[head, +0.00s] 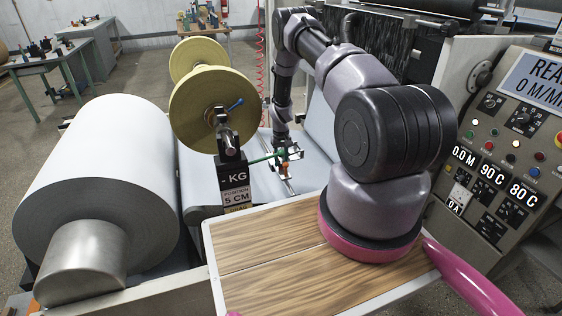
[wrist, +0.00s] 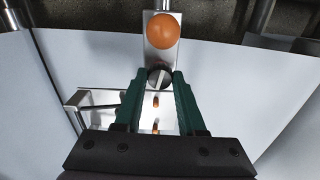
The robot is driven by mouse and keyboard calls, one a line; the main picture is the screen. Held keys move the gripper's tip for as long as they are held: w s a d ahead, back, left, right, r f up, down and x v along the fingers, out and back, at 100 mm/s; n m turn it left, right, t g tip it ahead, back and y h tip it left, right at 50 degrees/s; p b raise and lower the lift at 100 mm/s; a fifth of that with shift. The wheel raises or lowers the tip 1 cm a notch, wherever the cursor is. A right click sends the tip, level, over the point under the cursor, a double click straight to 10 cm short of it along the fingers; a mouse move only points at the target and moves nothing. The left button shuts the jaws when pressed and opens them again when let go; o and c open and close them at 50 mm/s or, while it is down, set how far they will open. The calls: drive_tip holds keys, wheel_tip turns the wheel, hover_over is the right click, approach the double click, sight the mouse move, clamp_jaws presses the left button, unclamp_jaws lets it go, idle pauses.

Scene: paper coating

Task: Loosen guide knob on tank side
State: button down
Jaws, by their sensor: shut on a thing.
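In the wrist view, my gripper (wrist: 159,76) has its two green fingers closed around a small dark round knob (wrist: 159,78) with a pale band across its face. The knob sits on a narrow metal plate (wrist: 153,52). An orange ball (wrist: 165,30) is on the same plate just beyond the fingertips, apart from them. In the head view, my arm reaches down over the white web, and my gripper (head: 287,153) is small there. The grip on the knob cannot be made out from that view.
A metal bracket (wrist: 85,97) lies left of the fingers over the pale sheet. In the head view, a large white paper roll (head: 100,170) stands left, a yellow-flanged reel (head: 213,108) at centre, and a control panel (head: 510,140) right. A wooden board (head: 260,275) lies in front.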

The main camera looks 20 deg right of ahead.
sight(281, 162)
drive_tip(key=shift+n, duration=0.4)
drive_tip(key=c, duration=0.8)
unclamp_jaws()
drive_tip(key=shift+o, duration=0.2)
drive_tip(key=shift+r, duration=0.1)
wheel_tip(281, 162, up, 11)
drive_tip(key=shift+f, duration=0.2)
